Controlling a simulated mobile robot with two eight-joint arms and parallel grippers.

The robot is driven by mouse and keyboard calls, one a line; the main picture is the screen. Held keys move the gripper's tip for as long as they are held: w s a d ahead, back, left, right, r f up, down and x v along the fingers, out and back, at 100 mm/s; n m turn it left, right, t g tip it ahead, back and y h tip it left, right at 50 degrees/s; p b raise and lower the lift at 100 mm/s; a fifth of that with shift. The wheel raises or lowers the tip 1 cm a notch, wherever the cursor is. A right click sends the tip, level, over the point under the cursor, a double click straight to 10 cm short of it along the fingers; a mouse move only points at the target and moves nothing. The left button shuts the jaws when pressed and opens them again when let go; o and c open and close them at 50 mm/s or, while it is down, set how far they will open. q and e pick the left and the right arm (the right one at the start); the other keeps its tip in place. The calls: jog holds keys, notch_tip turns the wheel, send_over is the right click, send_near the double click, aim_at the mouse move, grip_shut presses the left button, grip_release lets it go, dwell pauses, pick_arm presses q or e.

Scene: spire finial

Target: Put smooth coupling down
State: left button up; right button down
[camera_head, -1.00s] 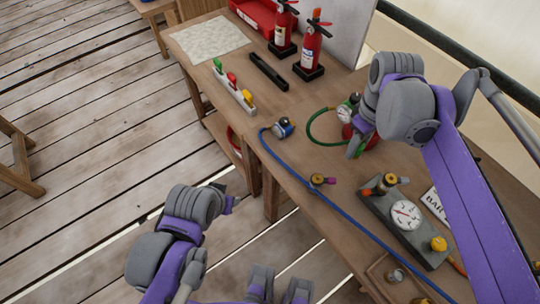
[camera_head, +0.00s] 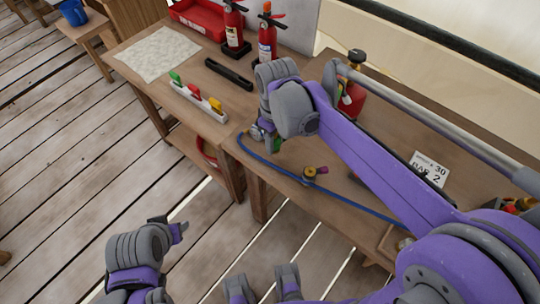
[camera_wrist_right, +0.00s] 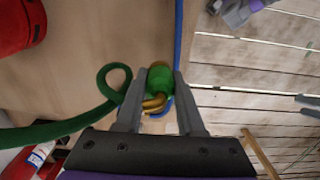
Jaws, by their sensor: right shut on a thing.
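My right gripper (camera_head: 268,138) is low over the bench beside the blue hose's end. In the right wrist view its fingers (camera_wrist_right: 159,92) are shut on a green coupling (camera_wrist_right: 160,80) with brass parts. A green hose (camera_wrist_right: 60,129) loops in close to the left finger; its joint with the coupling is hidden. Which coupling is smooth I cannot tell. A metallic coupling (camera_head: 257,132) on the blue hose (camera_head: 340,198) is partly hidden by the gripper. My left gripper (camera_head: 177,231) is off the bench at lower left; its jaws are unclear.
A block with coloured pieces (camera_head: 199,103), a black bar (camera_head: 228,74) and two fire extinguishers (camera_head: 267,40) stand behind the gripper. A brass fitting (camera_head: 310,174) lies near the front edge. A red cylinder (camera_head: 354,101) and a label card (camera_head: 429,168) are right. A pale mat (camera_head: 158,53) is bare.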

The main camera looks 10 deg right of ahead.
aim_at(274, 161)
jog(key=shift+f, duration=3.2)
jog(key=shift+f+b, duration=0.1)
jog(key=shift+b, duration=0.25)
jog(key=c, duration=1)
grip_release()
jog(key=shift+f, duration=0.1)
jog(key=o, duration=0.5)
jog(key=shift+r, duration=0.25)
notch_tip(274, 161, up, 12)
jog(key=shift+p, duration=0.75)
